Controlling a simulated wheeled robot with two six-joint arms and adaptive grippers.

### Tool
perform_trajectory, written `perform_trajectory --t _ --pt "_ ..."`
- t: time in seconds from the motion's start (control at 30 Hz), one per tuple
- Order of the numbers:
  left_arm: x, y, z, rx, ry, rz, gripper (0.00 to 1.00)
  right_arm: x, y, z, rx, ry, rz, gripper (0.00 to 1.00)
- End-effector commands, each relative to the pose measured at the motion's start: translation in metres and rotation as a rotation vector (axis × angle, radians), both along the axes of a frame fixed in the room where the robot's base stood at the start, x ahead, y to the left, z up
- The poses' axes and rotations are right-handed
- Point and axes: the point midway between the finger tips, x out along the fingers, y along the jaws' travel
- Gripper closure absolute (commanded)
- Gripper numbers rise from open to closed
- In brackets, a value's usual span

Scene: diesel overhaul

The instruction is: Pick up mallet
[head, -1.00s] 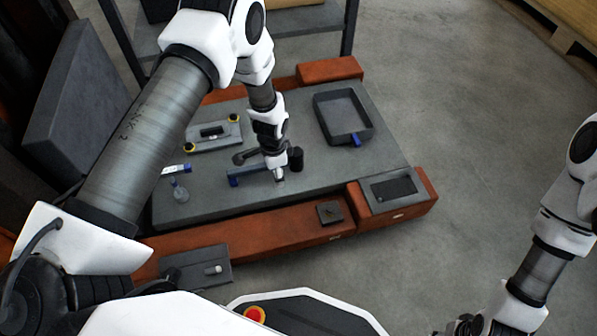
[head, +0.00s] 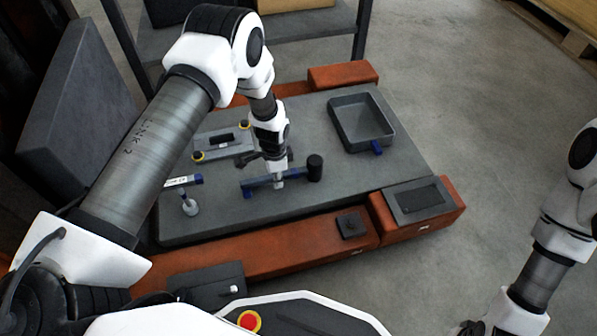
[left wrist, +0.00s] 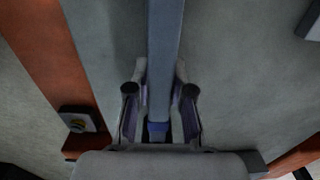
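The mallet lies on the grey mat (head: 320,195), its black head (head: 315,167) at the right and its blue-grey handle (head: 262,183) reaching left. My left gripper (head: 279,184) points down over the handle, left of the head. In the left wrist view the handle (left wrist: 165,60) runs between the two fingers of the left gripper (left wrist: 159,100). The fingers are apart, with gaps on both sides of the handle. The mallet's head is not clear in that view. My right gripper (head: 470,328) is partly cut off at the lower edge; its fingers cannot be made out.
A grey tray (head: 362,122) with a blue tab stands at the back right. A plate with yellow-ringed knobs (head: 222,143) and a blue-and-white tool (head: 186,190) lie to the left. Orange blocks (head: 265,248) border the mat.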

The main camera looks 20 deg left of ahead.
Motion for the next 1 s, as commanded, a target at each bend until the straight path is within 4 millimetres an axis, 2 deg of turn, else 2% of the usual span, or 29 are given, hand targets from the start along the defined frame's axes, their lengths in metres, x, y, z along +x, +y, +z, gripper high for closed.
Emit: perform_trajectory --t 0.23,0.33,0.7,0.83,1.0 --pt "0.0 0.0 0.0 0.0 -0.001 0.001 1.0 0.0 0.0 0.0 0.0 0.001 0.0 0.6" --pt "0.001 0.0 0.007 0.0 -0.001 0.001 1.0 0.0 0.0 0.004 0.0 0.001 0.0 0.6" --pt "0.001 0.0 0.089 0.0 -0.002 0.0 1.0 -0.003 0.001 0.052 0.001 0.007 0.009 0.6" --pt "0.0 0.0 0.101 0.001 -0.001 0.0 1.0 -0.003 0.001 0.056 0.001 0.007 0.009 0.6" --pt "0.0 0.0 0.101 0.001 0.001 0.0 1.0 -0.002 0.001 0.055 0.001 0.007 0.009 0.6"
